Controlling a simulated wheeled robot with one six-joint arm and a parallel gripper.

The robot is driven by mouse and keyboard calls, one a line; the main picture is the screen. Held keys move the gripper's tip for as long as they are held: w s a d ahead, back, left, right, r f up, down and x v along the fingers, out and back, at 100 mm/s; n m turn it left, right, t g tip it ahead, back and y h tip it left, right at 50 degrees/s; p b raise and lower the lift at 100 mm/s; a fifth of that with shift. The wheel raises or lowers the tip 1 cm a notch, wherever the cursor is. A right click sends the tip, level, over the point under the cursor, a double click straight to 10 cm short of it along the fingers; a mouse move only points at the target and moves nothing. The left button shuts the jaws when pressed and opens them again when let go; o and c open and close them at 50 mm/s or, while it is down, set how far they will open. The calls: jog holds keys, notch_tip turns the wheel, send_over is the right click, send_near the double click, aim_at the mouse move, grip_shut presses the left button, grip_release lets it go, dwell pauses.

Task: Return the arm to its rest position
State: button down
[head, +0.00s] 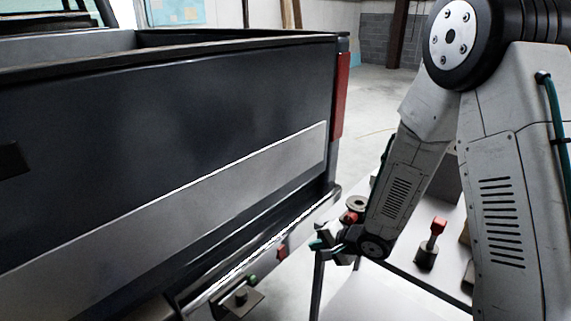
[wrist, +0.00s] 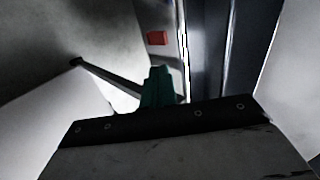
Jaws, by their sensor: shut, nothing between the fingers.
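My arm reaches down from the upper right in the head view, its upper links grey and bent at a dark round joint. My gripper (head: 318,244) is at the low end of the arm, in the gap between the dark vehicle (head: 170,110) and a pale table (head: 385,298). In the wrist view the teal fingertips of my gripper (wrist: 158,88) are together with nothing held between them. The arm's lower link hides part of the table.
A red-topped piece on a dark base (head: 427,256) stands on the table, with a round grey part (head: 356,203) behind my wrist. The vehicle's bumper with a red reflector (head: 281,251) is close on the left. Open floor (head: 375,105) lies behind.

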jog(key=s+d+f+n+g+h, duration=0.2)
jog(key=s+d+f+n+h, duration=0.1)
jog(key=d+f+h, duration=0.15)
jog(key=s+d+r+n+g+h, duration=0.35)
jog(key=s+d+r, duration=0.35)
jog(key=d+r, duration=0.3)
jog(key=s+a+r+n+y, duration=0.1)
jog(key=s+r+n, duration=0.1)
jog(key=s+r, duration=1.9)
jog(key=shift+a+r, duration=0.4)
jog(key=shift+r, duration=0.35)
